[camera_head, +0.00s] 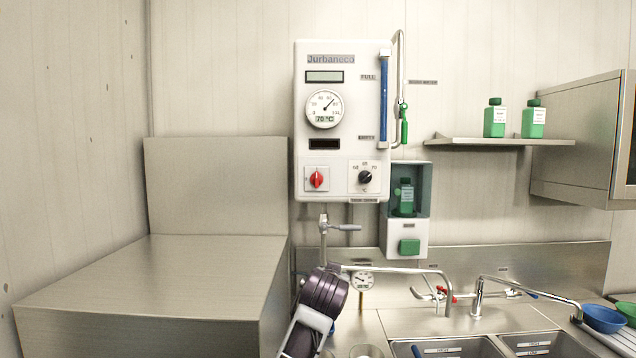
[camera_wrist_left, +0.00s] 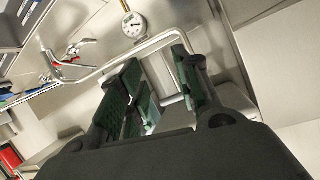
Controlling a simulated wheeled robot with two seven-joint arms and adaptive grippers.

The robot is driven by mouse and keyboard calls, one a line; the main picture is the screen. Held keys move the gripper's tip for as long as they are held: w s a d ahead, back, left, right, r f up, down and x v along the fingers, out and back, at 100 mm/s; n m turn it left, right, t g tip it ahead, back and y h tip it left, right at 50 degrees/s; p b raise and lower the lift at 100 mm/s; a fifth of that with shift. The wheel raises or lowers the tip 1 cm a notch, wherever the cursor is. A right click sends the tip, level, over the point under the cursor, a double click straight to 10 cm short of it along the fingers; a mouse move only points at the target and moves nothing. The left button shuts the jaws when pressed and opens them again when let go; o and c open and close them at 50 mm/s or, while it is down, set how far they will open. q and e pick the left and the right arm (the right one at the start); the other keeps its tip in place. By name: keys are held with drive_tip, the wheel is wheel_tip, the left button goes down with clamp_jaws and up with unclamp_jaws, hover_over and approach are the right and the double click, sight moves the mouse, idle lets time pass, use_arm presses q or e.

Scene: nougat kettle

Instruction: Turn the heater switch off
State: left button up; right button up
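The heater (camera_head: 342,140) is a white wall box marked Jurbaneco, with a round dial (camera_head: 325,108) reading 70 °C. The red rotary heater switch (camera_head: 316,179) sits at its lower left; its handle looks about upright, and its markings are too small to read. My left arm's dark purple wrist (camera_head: 322,292) is below the heater, in front of the counter, apart from the switch. In the left wrist view my left gripper (camera_wrist_left: 157,70) has its fingers apart with nothing held; a bent metal pipe passes beyond them. My right gripper is in no view.
A black temperature knob (camera_head: 365,177) is right of the switch. A valve with a lever (camera_head: 345,227) hangs below the heater. A gauge (camera_head: 362,280), bent spouts and sinks (camera_head: 455,347) lie lower right. A steel block (camera_head: 140,285) stands left. Space before the heater is clear.

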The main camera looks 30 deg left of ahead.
use_arm(q)
wheel_tip(320, 180, up, 13)
drive_tip(key=a+n+t+y, duration=0.1)
drive_tip(key=a+n+y, duration=0.1)
drive_tip(key=n+t+y, duration=0.2)
approach(317, 176)
drive_tip(key=v, duration=0.4)
drive_tip(key=shift+s+r, duration=0.1)
drive_tip(key=shift+r, duration=0.2)
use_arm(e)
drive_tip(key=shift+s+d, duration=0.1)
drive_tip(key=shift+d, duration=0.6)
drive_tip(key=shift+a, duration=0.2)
use_arm(q)
drive_tip(key=p+x, duration=0.3)
drive_tip(key=x, duration=0.7)
drive_tip(key=shift+w+a+f, duration=0.15)
drive_tip(key=shift+w+a, duration=0.05)
drive_tip(key=shift+w, duration=0.15)
drive_tip(key=shift+p+x, duration=0.6)
drive_tip(key=shift+x, duration=0.5)
drive_tip(key=shift+w+a, duration=0.2)
drive_tip(key=shift+w, duration=0.1)
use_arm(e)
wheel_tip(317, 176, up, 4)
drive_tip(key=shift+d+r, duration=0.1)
